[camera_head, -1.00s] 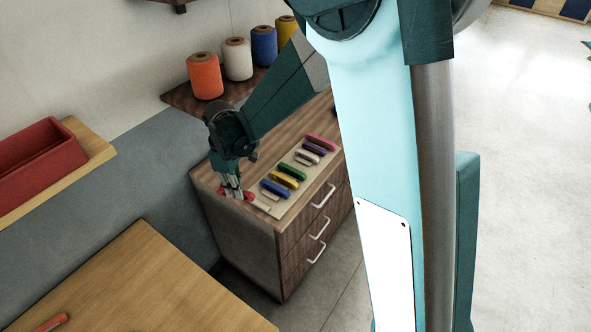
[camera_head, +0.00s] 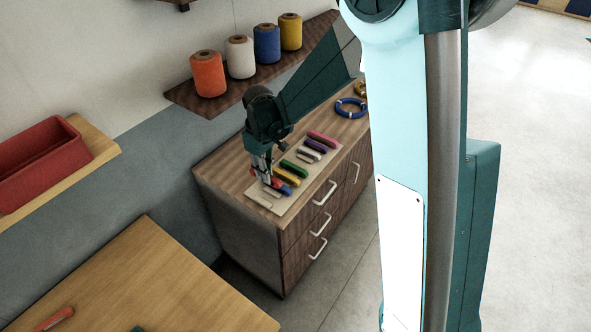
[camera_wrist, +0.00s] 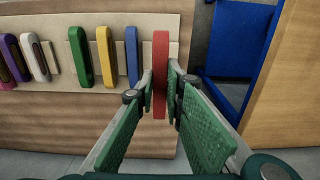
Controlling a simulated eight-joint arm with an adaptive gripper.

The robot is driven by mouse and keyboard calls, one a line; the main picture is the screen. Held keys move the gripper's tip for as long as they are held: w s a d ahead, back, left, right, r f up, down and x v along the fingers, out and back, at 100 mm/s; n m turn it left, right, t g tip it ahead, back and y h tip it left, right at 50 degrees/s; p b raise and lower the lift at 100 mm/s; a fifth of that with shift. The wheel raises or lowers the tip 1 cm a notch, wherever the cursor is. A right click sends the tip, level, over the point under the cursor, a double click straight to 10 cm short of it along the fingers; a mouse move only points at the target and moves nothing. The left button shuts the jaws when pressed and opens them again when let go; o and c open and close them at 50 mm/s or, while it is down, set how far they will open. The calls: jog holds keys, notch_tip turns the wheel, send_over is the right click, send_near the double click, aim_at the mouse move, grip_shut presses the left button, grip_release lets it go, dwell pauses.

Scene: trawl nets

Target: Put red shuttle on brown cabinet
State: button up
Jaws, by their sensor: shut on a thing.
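My gripper (camera_wrist: 161,85) is shut on the red shuttle (camera_wrist: 160,62), which stands narrow side toward the wrist camera between the two fingertips. In the head view my gripper (camera_head: 262,168) is over the near part of the brown cabinet (camera_head: 222,176), by the pale board (camera_head: 264,198) on its top. Only a little of the red shuttle (camera_head: 253,172) shows there behind the fingers. It is beside the blue shuttle (camera_wrist: 132,55), at the end of the row. I cannot tell whether the red shuttle touches the board.
The yellow shuttle (camera_head: 288,177), green shuttle (camera_head: 295,167) and several others lie on the board. A blue ring (camera_head: 350,108) lies farther back on the cabinet. A spool shelf (camera_head: 222,101) is on the wall behind. A wooden table (camera_head: 150,275) stands in front.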

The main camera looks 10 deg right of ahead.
jog(key=shift+f, duration=0.1)
jog(key=shift+f, duration=2.8)
jog(key=shift+f, duration=0.15)
jog(key=shift+f+p, duration=0.35)
jog(key=shift+f, duration=1.6)
jog(key=shift+f, duration=0.2)
jog(key=o, duration=0.8)
jog(key=shift+r, duration=0.25)
jog(key=shift+r, duration=6)
